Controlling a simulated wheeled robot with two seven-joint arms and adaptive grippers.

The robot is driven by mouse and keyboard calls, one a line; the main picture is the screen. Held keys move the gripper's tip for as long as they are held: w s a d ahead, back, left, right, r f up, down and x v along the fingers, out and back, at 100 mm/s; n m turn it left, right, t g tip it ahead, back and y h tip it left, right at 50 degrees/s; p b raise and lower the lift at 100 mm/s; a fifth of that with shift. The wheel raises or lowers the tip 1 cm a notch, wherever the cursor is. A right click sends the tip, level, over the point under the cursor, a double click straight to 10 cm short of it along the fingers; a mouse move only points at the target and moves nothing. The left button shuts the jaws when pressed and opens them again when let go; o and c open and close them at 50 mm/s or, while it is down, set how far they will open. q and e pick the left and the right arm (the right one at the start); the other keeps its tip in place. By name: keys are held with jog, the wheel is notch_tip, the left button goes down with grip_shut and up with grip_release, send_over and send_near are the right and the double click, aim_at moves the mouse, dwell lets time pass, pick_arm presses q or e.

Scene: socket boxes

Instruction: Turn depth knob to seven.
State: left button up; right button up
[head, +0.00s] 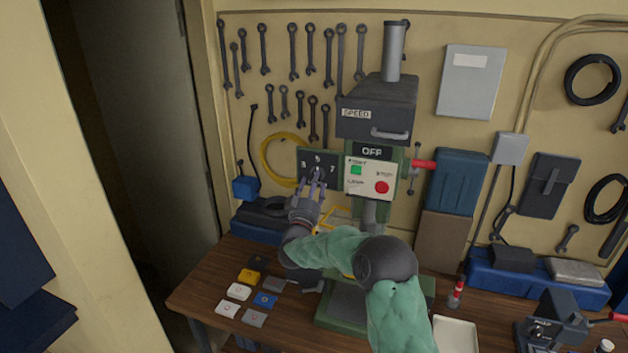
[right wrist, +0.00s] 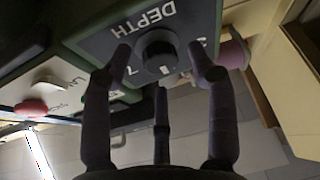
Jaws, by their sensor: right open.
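The dark depth panel (head: 309,157) is on the left of the green drill press, with white digits 3, 5 and 7. In the right wrist view the panel appears upside down, with the word DEPTH above the round black depth knob (right wrist: 158,50). The knob's white mark points downward in that picture, between the 7 and the digit at right, roughly where the 5 belongs. My right gripper (head: 315,184) is open in front of the panel. Its fingers (right wrist: 161,62) stand on both sides of the knob; contact cannot be told. My left gripper is out of view.
The control box (head: 370,165) with green and red buttons sits right of the panel, under an OFF display. A red handle (head: 424,165) sticks out at right. Several small socket boxes (head: 238,292) lie on the wooden bench (head: 203,281). Wrenches hang on the wall behind.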

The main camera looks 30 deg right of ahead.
jog(key=shift+w+d+r, duration=0.1)
jog(key=shift+w+d, duration=0.2)
jog(key=shift+w, duration=0.05)
jog(key=c, duration=1.1)
jog(key=shift+b, duration=0.3)
jog(key=shift+w+a+r+m+g+h+b, duration=0.1)
jog(key=shift+m+g+h+b, duration=0.45)
jog(key=shift+m+g+b, duration=1.3)
jog(key=shift+w+a+r+m+g+h+b, duration=0.15)
jog(key=shift+m+g+h+b, duration=0.45)
jog(key=shift+m+b, duration=2.5)
jog(key=shift+w+a+r+m+g+h+b, duration=0.1)
jog(key=shift+m+g+h+b, duration=0.85)
jog(key=shift+m, duration=2.5)
jog(key=shift+s+r+g+y+b, duration=0.1)
jog(key=shift+g+y+b, duration=0.25)
jog(key=shift+b, duration=0.2)
